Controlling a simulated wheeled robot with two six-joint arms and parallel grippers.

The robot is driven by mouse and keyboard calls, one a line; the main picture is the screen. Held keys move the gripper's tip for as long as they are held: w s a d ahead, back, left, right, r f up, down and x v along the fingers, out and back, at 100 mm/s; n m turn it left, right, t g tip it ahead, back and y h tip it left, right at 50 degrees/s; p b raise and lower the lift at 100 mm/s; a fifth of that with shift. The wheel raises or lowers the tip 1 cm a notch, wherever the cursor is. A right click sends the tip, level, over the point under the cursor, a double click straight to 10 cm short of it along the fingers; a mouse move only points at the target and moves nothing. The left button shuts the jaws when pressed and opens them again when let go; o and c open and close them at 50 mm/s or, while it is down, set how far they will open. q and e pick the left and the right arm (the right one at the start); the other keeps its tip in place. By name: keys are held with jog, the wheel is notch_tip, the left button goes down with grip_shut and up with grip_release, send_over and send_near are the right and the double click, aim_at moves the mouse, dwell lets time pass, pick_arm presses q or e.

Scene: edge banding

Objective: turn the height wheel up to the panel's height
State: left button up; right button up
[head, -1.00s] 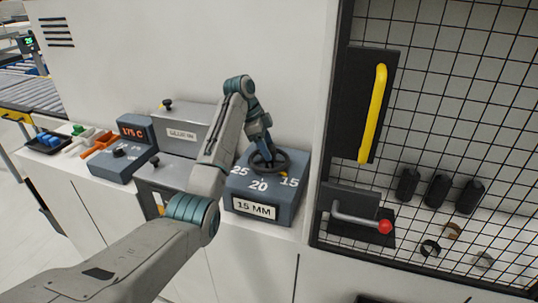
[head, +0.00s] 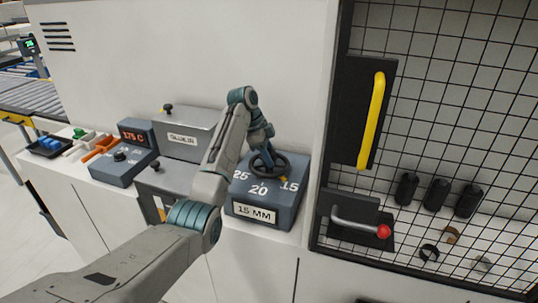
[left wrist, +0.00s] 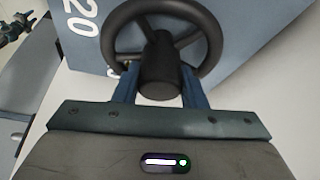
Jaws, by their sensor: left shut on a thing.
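The height wheel (head: 281,159) is a dark spoked handwheel on top of a blue-grey box (head: 268,222). The box's top carries the marks 25, 20 and 15, and its front plate (head: 255,214) reads 15 MM. A small yellow pointer (head: 283,180) at the wheel's edge is close to the 15 mark. My left gripper (head: 264,158) reaches down onto the wheel from above. In the left wrist view its blue fingers (left wrist: 160,88) are shut on the wheel's dark hub (left wrist: 160,63), one on each side. My right gripper is out of view.
Left of the box are a grey glue bin (head: 190,130) and a control box (head: 124,160) showing 175 C. To the right, a mesh-fronted cabinet (head: 450,110) has a yellow handle (head: 372,120) and a lever with a red knob (head: 383,231). No panel can be identified.

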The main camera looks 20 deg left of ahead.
pick_arm(q)
jog(key=m+g, duration=0.1)
jog(key=m, duration=0.1)
jog(key=shift+m, duration=0.3)
jog(key=m+g+b, duration=0.1)
jog(key=m, duration=0.3)
jog(key=shift+m+g, duration=0.3)
jog(key=shift+g, duration=0.1)
jog(key=m+g, duration=0.1)
jog(key=m, duration=0.1)
jog(key=shift+m+y+b, duration=0.3)
jog(key=shift+m+y, duration=0.1)
jog(key=shift+m+b, duration=0.3)
jog(key=shift+m, duration=0.4)
jog(key=shift+y, duration=0.3)
jog(key=o, duration=1)
